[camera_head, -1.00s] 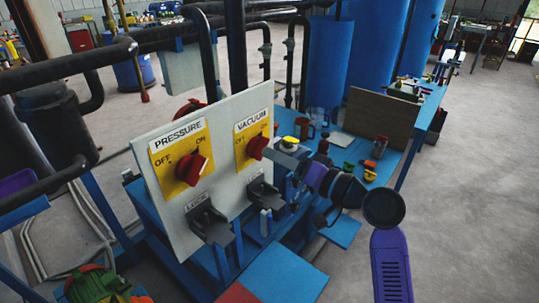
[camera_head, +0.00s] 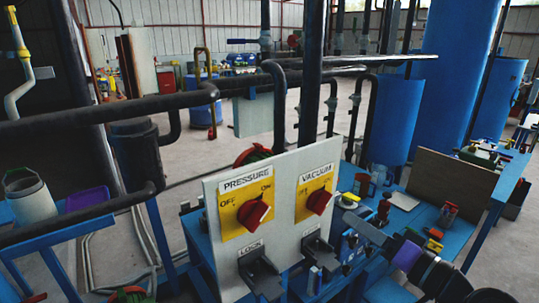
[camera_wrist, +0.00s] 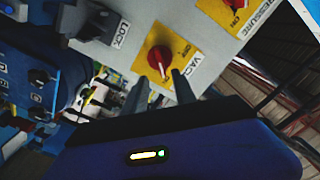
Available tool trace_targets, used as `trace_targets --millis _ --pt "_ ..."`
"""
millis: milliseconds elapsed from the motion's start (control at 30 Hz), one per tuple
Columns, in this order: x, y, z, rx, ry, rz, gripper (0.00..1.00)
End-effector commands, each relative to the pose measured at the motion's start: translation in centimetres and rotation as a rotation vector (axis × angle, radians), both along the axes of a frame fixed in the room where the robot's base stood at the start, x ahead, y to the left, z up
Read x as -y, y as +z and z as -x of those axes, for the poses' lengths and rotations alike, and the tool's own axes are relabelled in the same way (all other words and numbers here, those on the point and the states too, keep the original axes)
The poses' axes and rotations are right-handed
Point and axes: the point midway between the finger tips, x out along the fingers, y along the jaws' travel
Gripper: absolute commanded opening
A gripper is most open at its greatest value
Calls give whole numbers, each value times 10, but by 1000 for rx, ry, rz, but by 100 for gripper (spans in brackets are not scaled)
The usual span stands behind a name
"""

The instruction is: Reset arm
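My gripper (camera_head: 347,216) is to the right of the panel (camera_head: 230,190) in the head view. In the wrist view its two fingers (camera_wrist: 160,78) stand apart with nothing between them. The red VACUUM knob (camera_head: 319,201) sits on a yellow plate; in the wrist view this knob (camera_wrist: 159,57) shows just beyond the fingertips, with no visible contact. The red PRESSURE knob (camera_head: 253,212) is on the left of the panel, and its plate (camera_wrist: 245,14) shows at the wrist view's top right. A black lock (camera_head: 262,276) sits below each knob.
Dark pipes (camera_head: 110,113) cross left of and behind the panel. A blue bench (camera_head: 425,215) with small parts and a brown board (camera_head: 450,184) lies to the right. Blue tanks (camera_head: 455,70) stand behind. Grey floor shows between the equipment.

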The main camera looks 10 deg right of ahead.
Motion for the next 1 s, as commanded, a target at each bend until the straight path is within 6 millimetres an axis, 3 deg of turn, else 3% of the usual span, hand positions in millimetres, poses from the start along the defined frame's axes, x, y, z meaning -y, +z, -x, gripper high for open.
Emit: trace_targets --millis 200,467,667,1000 --pt "38 20 -10 87 -189 38 33" --pt "67 -16 24 122 -447 160 33" --pt "66 -56 78 124 -575 294 33" --pt "33 -98 190 136 -640 551 33"
